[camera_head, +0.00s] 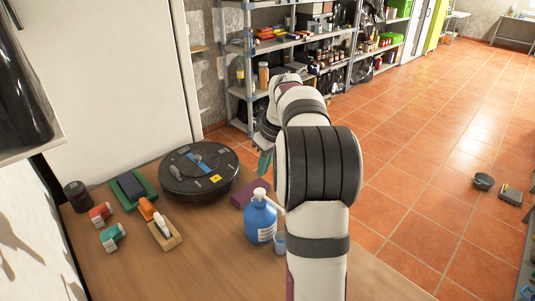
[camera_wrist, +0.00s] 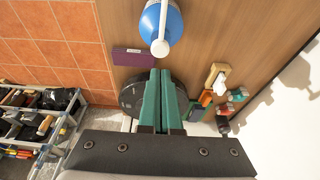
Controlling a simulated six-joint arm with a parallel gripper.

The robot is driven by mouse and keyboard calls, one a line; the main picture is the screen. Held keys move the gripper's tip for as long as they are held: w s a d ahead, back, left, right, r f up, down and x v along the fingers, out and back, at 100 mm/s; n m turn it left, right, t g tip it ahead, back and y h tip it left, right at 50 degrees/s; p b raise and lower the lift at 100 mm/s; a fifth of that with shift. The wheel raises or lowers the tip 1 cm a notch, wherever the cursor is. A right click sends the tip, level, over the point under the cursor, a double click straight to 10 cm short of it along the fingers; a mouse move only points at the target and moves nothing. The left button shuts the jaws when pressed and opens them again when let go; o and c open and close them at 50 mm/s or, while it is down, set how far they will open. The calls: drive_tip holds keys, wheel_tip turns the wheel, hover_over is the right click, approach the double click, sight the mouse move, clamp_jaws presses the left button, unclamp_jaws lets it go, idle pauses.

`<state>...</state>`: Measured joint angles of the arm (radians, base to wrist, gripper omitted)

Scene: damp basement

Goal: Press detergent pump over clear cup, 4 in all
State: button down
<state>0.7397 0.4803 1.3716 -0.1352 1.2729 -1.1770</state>
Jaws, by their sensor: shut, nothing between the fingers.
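The blue detergent bottle (camera_head: 261,222) stands upright on the wooden table, with a white pump head (camera_head: 260,194) on top. In the wrist view the bottle (camera_wrist: 172,22) is at the top edge, its white nozzle pointing toward my fingers. The clear cup (camera_head: 279,243) stands beside the bottle under the nozzle side; my arm partly hides it in the head view, and I cannot make it out in the wrist view. My gripper (camera_wrist: 160,72) has green fingers, shut and empty, with tips apart from the nozzle in the picture. In the head view the gripper (camera_head: 265,162) is mostly hidden behind my arm.
A robot vacuum (camera_head: 197,174) and a purple box (camera_head: 247,193) lie behind the bottle. A wooden tray (camera_head: 164,237), red and teal items, a dark can (camera_head: 77,196) and a green tray (camera_head: 147,181) are on the left. The table front is clear. Shelves (camera_head: 290,40) stand beyond.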

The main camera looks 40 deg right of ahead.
drive_tip(key=v, duration=0.5)
drive_tip(key=shift+r, duration=0.35)
drive_tip(key=s+a+m+g+y, duration=0.1)
drive_tip(key=s+a+m, duration=0.15)
drive_tip(key=a, duration=1.25)
drive_tip(key=s+a+f+m+g, duration=0.1)
drive_tip(key=s+a+f, duration=0.3)
drive_tip(key=s+a, duration=0.5)
drive_tip(key=s+a+f+m+g, duration=0.1)
drive_tip(key=s+a+f, duration=0.3)
drive_tip(key=s+a, duration=0.5)
drive_tip(key=s+m, duration=0.1)
drive_tip(key=s, duration=0.3)
drive_tip(key=shift+s+a+f+g+y, duration=0.2)
drive_tip(key=shift+f+g+y, duration=0.1)
drive_tip(key=shift+y, duration=0.1)
drive_tip(key=shift+w, duration=0.1)
